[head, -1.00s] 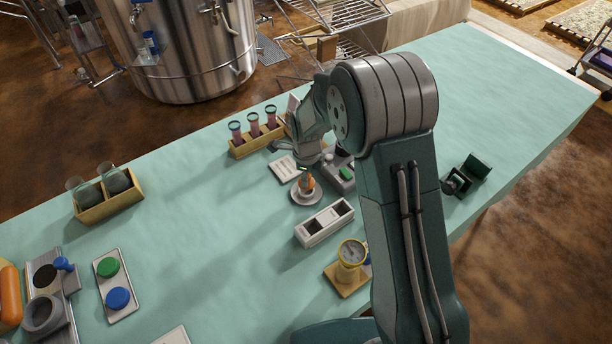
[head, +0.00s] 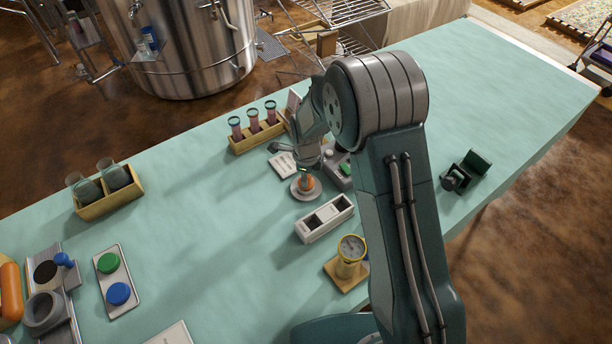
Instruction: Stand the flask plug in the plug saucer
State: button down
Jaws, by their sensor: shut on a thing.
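The flask plug (head: 306,184) is a small orange piece at the tip of my gripper (head: 305,173). My gripper points down and is shut on the plug. The plug saucer (head: 304,195) is a small pale round dish directly below. The plug is over the middle of the saucer and looks upright. I cannot tell whether its base touches the saucer. My gripper and wrist hide the plug's upper part.
A white two-slot box (head: 325,219) stands in front of the saucer. A wooden rack (head: 257,136) with red-filled tubes is behind. A grey device (head: 343,176) is close on the right. A yellow gauge (head: 350,256) stands nearer. The table's middle left is clear.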

jog(key=shift+f, duration=0.2)
jog(key=shift+f, duration=0.3)
jog(key=shift+c, duration=1.8)
grip_release()
jog(key=shift+r, duration=0.1)
notch_tip(320, 180, up, 12)
jog(key=shift+f, duration=0.1)
